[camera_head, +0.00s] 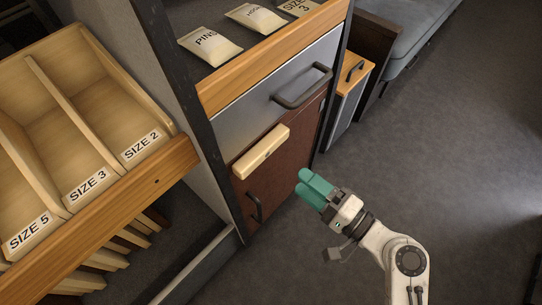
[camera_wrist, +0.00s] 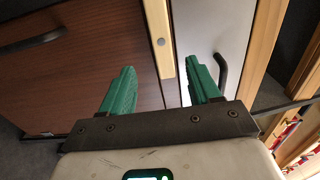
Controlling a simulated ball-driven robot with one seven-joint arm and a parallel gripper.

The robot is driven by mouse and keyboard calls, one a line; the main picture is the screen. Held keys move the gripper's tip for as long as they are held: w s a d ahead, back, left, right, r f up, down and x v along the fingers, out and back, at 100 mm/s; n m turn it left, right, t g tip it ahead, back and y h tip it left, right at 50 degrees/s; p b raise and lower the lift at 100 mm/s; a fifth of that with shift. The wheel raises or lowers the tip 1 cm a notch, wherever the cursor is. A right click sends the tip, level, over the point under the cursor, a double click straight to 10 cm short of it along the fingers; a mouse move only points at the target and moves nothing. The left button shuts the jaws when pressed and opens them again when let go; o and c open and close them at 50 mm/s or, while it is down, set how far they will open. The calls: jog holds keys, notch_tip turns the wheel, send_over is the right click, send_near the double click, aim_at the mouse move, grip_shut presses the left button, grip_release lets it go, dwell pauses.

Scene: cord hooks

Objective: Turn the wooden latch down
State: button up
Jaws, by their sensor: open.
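The wooden latch (camera_head: 261,152) is a pale bar with a small dark pivot near its middle. It lies roughly level along the top of the brown cabinet door (camera_head: 284,167), just under the grey drawer. In the wrist view the latch (camera_wrist: 159,40) runs between the door on the left and the drawer on the right, with its pivot screw showing. My gripper (camera_head: 311,188) has green fingers, open and empty, to the right of and apart from the latch in the head view. In the wrist view my gripper (camera_wrist: 160,80) has the latch in line between its fingers; its lower part is hidden.
A grey drawer (camera_head: 253,104) with a dark handle (camera_head: 303,87) sits above the door. The door has its own handle (camera_head: 254,207) low on the left. A wooden bin rack (camera_head: 100,130) stands at the left. The floor (camera_head: 440,160) at right is clear.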

aim_at(267, 154)
jog(key=x, duration=1.1)
jog(key=shift+d, duration=0.1)
jog(key=shift+c, duration=0.2)
grip_shut()
